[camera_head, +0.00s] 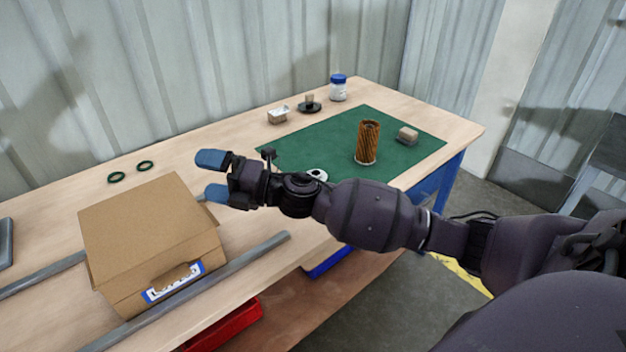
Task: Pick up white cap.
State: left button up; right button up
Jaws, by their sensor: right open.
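A small white round piece with a dark centre, which looks like the white cap (317,174), lies on the green mat (300,150) near its front edge. My right wrist partly hides it. My right gripper (213,176) is open and empty, with its blue fingertips pointing left. It is left of the cap, over the wooden table between the box and the mat. An orange-brown pleated filter cartridge (367,141) stands upright on the mat with a white rim at its foot. My left gripper is not in view.
A closed cardboard box (145,235) stands at the left front beside a grey rail (240,260). Two dark green rings (117,177) lie behind it. A blue-lidded jar (338,90), a small tray (278,115) and a dark round piece (310,107) stand at the back. A tan block (408,135) lies right.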

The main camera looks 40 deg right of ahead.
jog(key=a+n+g+y, duration=0.1)
jog(key=n+g, duration=0.1)
jog(key=n, duration=0.3)
jog(key=n+g+h+b, duration=0.4)
jog(key=n+g+h, duration=0.5)
jog(key=n+h, duration=1.3)
send_near(316, 173)
jog(key=d+f+n+y, duration=0.1)
jog(key=d+f+n, duration=0.1)
jog(key=d+n+y, duration=0.1)
jog(key=shift+w+f+n+y+b, duration=0.25)
jog(key=shift+f+n+y+b, duration=0.05)
jog(key=shift+f+b, duration=0.1)
jog(key=shift+w+d+f, duration=0.15)
jog(key=shift+d+f, duration=0.1)
jog(key=shift+f, duration=0.3)
jog(key=b+x, duration=0.1)
jog(key=x, duration=0.3)
jog(key=shift+w+f, duration=0.15)
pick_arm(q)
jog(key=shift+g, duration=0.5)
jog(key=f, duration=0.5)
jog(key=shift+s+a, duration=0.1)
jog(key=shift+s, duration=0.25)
pick_arm(e)
jog(key=shift+d, duration=0.1)
